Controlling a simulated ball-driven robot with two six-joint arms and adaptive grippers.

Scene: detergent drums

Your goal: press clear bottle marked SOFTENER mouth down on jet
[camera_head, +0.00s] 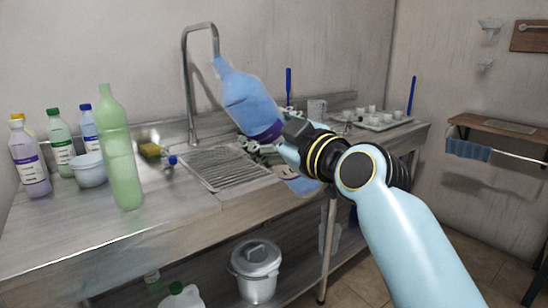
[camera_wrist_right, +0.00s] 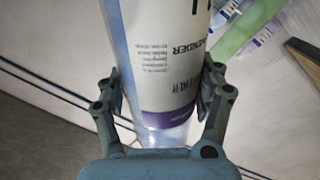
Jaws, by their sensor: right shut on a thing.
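A see-through blue bottle (camera_head: 246,98) is held in the air in front of the faucet, tilted with its narrow neck up and to the left. My right gripper (camera_head: 278,138) is shut around its lower part. In the right wrist view, the bottle (camera_wrist_right: 168,60) sits between both fingers of the gripper (camera_wrist_right: 162,100). Its white label with a purple band shows letters like "ENDER"; the rest is cut off, and I cannot read SOFTENER. A jet cannot be made out; the bottle and arm cover part of the sink area. My left gripper is out of view.
A tall green bottle (camera_head: 121,160) stands near the counter's front edge, left of the ribbed drainboard (camera_head: 215,168). A white bowl (camera_head: 89,169) and several capped bottles stand behind it. The tall faucet (camera_head: 189,90) rises behind the held bottle. A tray of cups (camera_head: 379,126) is at the right.

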